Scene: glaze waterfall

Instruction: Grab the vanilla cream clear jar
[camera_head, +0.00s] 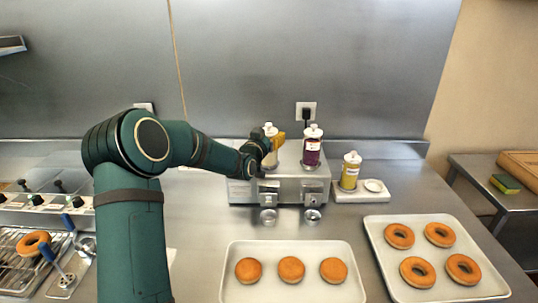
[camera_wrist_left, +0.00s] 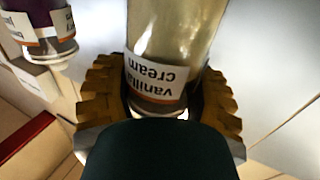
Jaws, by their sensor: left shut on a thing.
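The vanilla cream clear jar (camera_head: 269,129) stands at the left of the steel dispenser unit (camera_head: 243,192), its white top showing in the camera_head view. In the left wrist view the jar (camera_wrist_left: 170,35) is pale cream with an upside-down "vanilla cream" label. My left gripper (camera_head: 275,145) reaches in from the left and is shut on the jar, with yellow-brown fingers on both sides of it, also in the left wrist view (camera_wrist_left: 160,98). Part of the jar is hidden by the gripper. My right gripper is not in view.
A purple jar (camera_head: 312,148) stands on the unit, close right of my gripper. A yellow jar (camera_head: 349,172) stands on a small white tray (camera_head: 362,196). Doughnut trays (camera_head: 291,295) (camera_head: 440,292) lie in front. A rack (camera_head: 15,270) is at left.

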